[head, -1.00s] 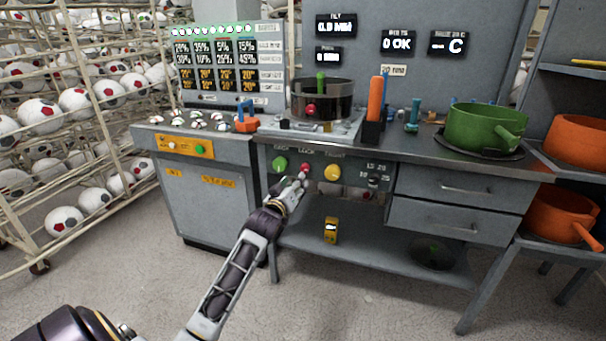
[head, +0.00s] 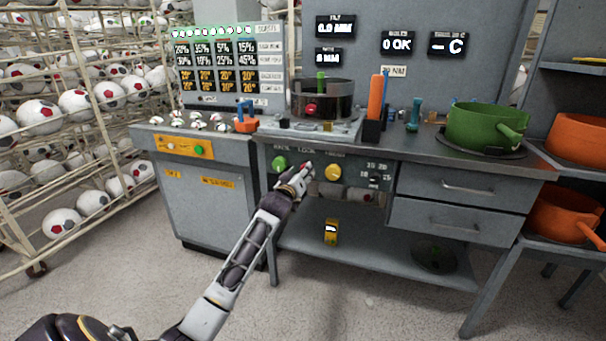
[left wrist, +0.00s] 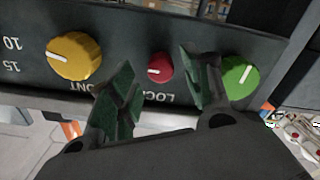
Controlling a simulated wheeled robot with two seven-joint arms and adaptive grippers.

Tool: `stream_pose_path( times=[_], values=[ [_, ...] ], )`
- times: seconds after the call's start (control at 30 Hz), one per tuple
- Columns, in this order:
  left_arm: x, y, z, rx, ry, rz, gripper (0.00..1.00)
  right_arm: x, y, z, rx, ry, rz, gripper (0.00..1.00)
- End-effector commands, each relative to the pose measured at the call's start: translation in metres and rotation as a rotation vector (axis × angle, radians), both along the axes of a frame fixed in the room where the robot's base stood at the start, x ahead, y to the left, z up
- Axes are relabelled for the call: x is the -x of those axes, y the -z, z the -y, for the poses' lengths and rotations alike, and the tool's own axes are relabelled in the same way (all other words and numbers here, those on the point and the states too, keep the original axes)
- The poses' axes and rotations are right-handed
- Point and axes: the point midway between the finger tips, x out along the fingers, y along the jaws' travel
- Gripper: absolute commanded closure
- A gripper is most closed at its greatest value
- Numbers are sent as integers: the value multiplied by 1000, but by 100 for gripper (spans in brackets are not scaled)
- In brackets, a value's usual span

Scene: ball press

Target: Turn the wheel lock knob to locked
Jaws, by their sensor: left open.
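The red knob (left wrist: 160,67) sits on the dark panel above the upside-down letters LOCK in the left wrist view. Its white mark points toward the left of that view. The yellow knob (left wrist: 75,57) is to its left and the green knob (left wrist: 240,75) to its right. My left gripper (left wrist: 157,62) is open, with its green-padded fingers on either side of the red knob; I cannot tell whether they touch it. In the head view my left gripper (head: 297,178) covers most of the red knob. My right gripper is not in view.
The panel is on the front of a grey bench (head: 410,150), above an open lower shelf holding a small yellow object (head: 331,232). A green pot (head: 478,125) stands on the bench. A ball rack (head: 75,120) is at the left. The floor in front is clear.

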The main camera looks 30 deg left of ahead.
Motion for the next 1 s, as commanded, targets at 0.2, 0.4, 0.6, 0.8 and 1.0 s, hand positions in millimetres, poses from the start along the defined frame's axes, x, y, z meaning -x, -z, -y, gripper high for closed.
stream_pose_path(
  times=[0.2,0.4,0.6,0.8,1.0],
  values=[
    [-13,0,-4,-1,-1,0,51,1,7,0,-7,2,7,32],
    [-18,0,-5,-1,-1,-1,51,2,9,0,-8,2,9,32],
    [-18,0,-5,-1,-1,-1,51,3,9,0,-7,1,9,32],
    [-18,0,-5,-1,-1,-1,64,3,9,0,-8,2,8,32],
    [-18,0,-5,-1,-1,-1,89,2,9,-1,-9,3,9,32]
  ],
)
